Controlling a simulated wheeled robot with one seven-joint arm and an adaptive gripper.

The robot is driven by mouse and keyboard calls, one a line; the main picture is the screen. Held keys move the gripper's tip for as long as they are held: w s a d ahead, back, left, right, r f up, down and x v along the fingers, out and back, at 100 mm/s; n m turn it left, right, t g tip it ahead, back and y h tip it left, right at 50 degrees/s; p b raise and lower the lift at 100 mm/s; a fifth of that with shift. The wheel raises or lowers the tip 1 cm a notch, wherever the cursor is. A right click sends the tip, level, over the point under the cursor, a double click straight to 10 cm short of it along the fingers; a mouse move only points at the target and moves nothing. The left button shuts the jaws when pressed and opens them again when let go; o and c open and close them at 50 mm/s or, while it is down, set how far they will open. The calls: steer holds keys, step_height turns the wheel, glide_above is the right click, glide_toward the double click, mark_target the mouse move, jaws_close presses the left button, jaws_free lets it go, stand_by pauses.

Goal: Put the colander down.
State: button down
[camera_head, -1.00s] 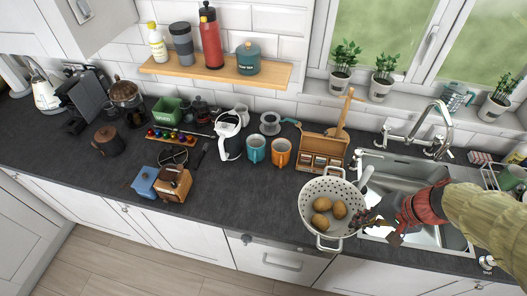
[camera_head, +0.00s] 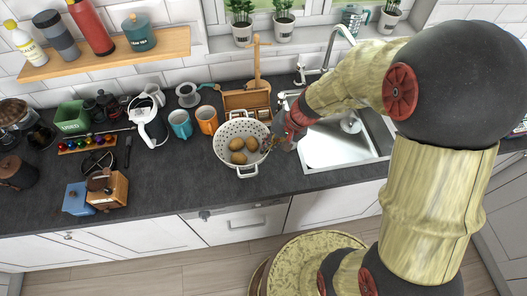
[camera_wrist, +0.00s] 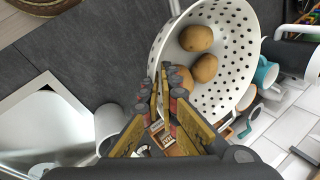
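The white colander (camera_head: 226,147), with small holes and two loop handles, is over the worktop left of the sink. Three brown potatoes (camera_head: 238,145) lie in it. My gripper (camera_head: 269,144) is at its right rim. In the wrist view the colander (camera_wrist: 232,30) fills the upper middle. There my gripper's fingers (camera_wrist: 166,88) are close together on its rim and wall, and one potato is partly behind them. The colander looks near level. Its underside is hidden, so I cannot tell whether it touches the worktop.
The sink (camera_head: 335,145) is just right. A wooden box (camera_head: 246,101) stands close behind, with orange (camera_head: 207,120) and teal (camera_head: 180,124) mugs behind left. The slate worktop (camera_head: 175,175) is clear to the left and front left, up to the wooden grinder (camera_head: 107,190).

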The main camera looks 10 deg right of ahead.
steer(key=shift+w+a+f, duration=0.25)
steer(key=shift+w+f, duration=0.1)
steer(key=shift+f, duration=0.15)
steer(key=shift+w+a+f, duration=0.25)
steer(key=shift+w+f, duration=0.05)
steer(key=shift+f, duration=0.15)
steer(key=shift+w+f+b, duration=0.1)
steer(key=shift+f+b, duration=0.35)
steer(key=shift+f, duration=1.25)
steer(key=c, duration=2.6)
jaws_free()
steer(key=shift+f, duration=0.1)
steer(key=o, duration=0.6)
steer(key=shift+c, duration=0.2)
